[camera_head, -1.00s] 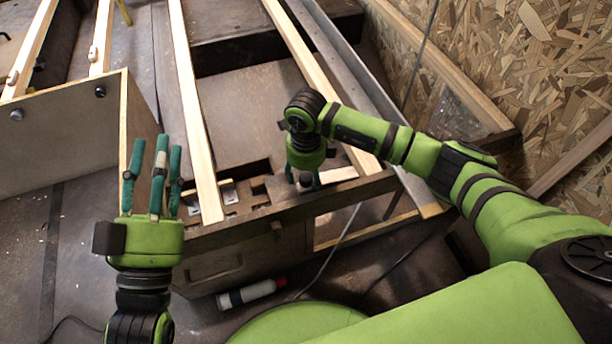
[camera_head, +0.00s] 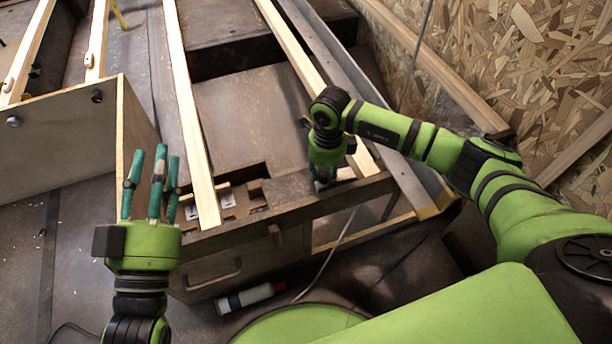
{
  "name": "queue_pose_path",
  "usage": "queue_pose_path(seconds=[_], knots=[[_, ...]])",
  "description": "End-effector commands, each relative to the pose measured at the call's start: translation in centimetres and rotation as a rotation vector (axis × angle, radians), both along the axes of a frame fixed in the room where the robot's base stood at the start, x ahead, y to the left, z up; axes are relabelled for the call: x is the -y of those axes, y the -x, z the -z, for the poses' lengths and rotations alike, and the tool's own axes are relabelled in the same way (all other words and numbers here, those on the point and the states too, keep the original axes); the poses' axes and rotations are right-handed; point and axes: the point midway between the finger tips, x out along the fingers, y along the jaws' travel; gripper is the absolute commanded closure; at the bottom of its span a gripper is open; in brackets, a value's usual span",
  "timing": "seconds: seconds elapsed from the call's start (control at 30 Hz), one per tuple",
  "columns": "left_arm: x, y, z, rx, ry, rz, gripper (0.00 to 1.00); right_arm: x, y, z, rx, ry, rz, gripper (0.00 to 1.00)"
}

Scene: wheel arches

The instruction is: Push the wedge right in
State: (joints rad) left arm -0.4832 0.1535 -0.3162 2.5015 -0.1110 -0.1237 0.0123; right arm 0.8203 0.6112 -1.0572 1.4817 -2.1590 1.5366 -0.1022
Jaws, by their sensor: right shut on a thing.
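The wedge (camera_head: 346,173) is a short pale piece of wood, mostly hidden by my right gripper. Its visible part lies on the bench top near the front edge, close to the end of a long pale rail (camera_head: 300,55). My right gripper (camera_head: 323,181) points down and is shut on the wedge. The fingertips and the contact are small and partly hidden, and I cannot tell how deep the wedge sits. My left gripper (camera_head: 153,168) is at the left with its fingers spread upward, open and empty, apart from the bench.
The dark wooden bench (camera_head: 290,217) has cut-outs and small metal brackets left of my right gripper. Another pale rail (camera_head: 190,110) runs along it. A brown box (camera_head: 60,135) stands at left. A bottle (camera_head: 250,297) and a cable lie on the floor. A chipboard panel (camera_head: 520,70) borders the right.

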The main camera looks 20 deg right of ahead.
Motion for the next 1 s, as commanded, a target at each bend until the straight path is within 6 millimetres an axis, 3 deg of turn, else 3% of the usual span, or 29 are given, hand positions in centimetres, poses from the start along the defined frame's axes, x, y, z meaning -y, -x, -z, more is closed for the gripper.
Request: queue_pose_path(seconds=[0.03,0.13,0.47,0.5,0.57,1.0], knots=[[0.0,0.0,0.1,-0.004,-0.001,-0.001,0.60,1.8,-0.1,0.1,-0.001,0.014,0.011,1.00],[0.0,0.0,0.1,-0.007,-0.002,-0.001,0.60,3.1,-0.1,0.1,-0.001,0.016,0.009,1.00],[0.0,0.0,0.1,-0.007,-0.002,-0.001,0.60,3.6,-0.1,0.1,0.000,0.013,0.008,1.00],[0.0,0.0,0.1,-0.007,-0.002,-0.001,0.60,3.6,-0.1,0.1,0.000,0.014,0.008,0.64],[0.0,0.0,0.1,-0.007,-0.002,-0.001,0.60,3.6,-0.1,0.1,0.000,0.014,0.008,0.44],[0.0,0.0,0.1,-0.004,-0.002,0.001,0.60,3.3,-0.2,-0.8,0.002,0.006,0.004,0.44]])
